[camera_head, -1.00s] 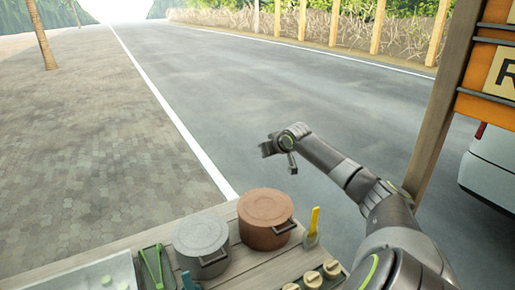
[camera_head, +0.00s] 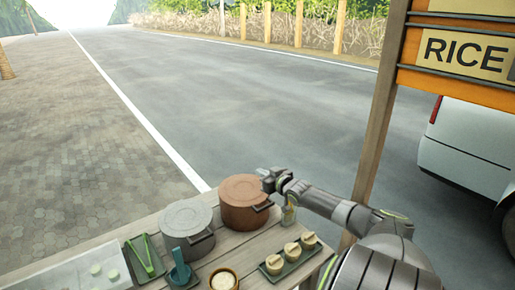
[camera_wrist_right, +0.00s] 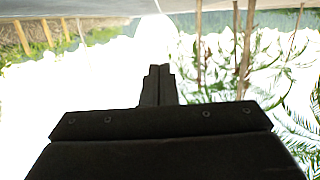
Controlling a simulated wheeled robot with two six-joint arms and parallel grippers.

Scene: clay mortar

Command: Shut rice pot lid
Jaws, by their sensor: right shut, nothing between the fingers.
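A brown pot (camera_head: 241,217) with a flat lid (camera_head: 243,188) on top stands at the back of the wooden table. A grey pot (camera_head: 192,244) with a flat lid (camera_head: 186,217) stands to its left. Both lids look seated; the frames do not show which pot holds rice. My right gripper (camera_head: 266,180) is at the right edge of the brown pot's lid, shut and empty; I cannot tell whether it touches. The right wrist view shows its closed fingers (camera_wrist_right: 159,86) against a bright background, with no pot in sight. My left gripper is not in view.
A utensil (camera_head: 289,214) stands right of the brown pot, partly hidden by my arm. A tray of round pieces (camera_head: 291,257), a bowl (camera_head: 223,279), a blue scoop (camera_head: 179,270) and green tongs (camera_head: 146,257) lie in front. A wooden post (camera_head: 376,135) rises at right.

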